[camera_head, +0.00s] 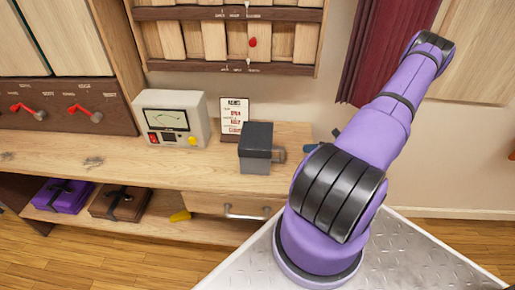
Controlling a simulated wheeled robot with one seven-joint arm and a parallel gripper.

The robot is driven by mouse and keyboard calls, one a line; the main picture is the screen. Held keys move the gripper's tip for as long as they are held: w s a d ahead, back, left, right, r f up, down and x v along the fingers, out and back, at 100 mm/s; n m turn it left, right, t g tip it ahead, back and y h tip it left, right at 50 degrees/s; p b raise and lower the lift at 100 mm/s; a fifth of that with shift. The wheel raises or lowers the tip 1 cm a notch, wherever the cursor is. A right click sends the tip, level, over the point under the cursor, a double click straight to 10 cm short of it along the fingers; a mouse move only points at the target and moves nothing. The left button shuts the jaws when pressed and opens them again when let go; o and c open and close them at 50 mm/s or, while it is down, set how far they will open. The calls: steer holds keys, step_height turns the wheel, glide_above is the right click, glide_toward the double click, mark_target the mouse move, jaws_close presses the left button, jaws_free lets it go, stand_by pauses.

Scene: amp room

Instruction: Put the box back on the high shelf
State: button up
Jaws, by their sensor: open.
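Several things could be the box. A purple box (62,195) with a dark strap and a brown box (119,203) with a dark strap lie side by side on the low shelf (150,226) under the workbench. A dark grey block-shaped object (256,146) stands on the bench top. No high shelf shows clearly; the upper wall holds a slatted wooden rack (205,40). My purple arm rises at the right and bends at the top. My gripper is not seen. A small dark bluish piece near the arm's middle is too small to identify.
The workbench (60,150) carries a meter (172,118) and a printed card (234,117). A drawer (230,204) with a metal handle sits below. A dark red curtain (385,45) hangs behind my arm. Wooden floor (90,262) is clear at lower left.

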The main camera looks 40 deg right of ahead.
steer(key=x, duration=1)
steer(key=shift+w+a+r, duration=0.1)
steer(key=shift+w+a, duration=0.1)
steer(key=shift+a, duration=0.05)
steer(key=shift+c, duration=0.2)
jaws_close()
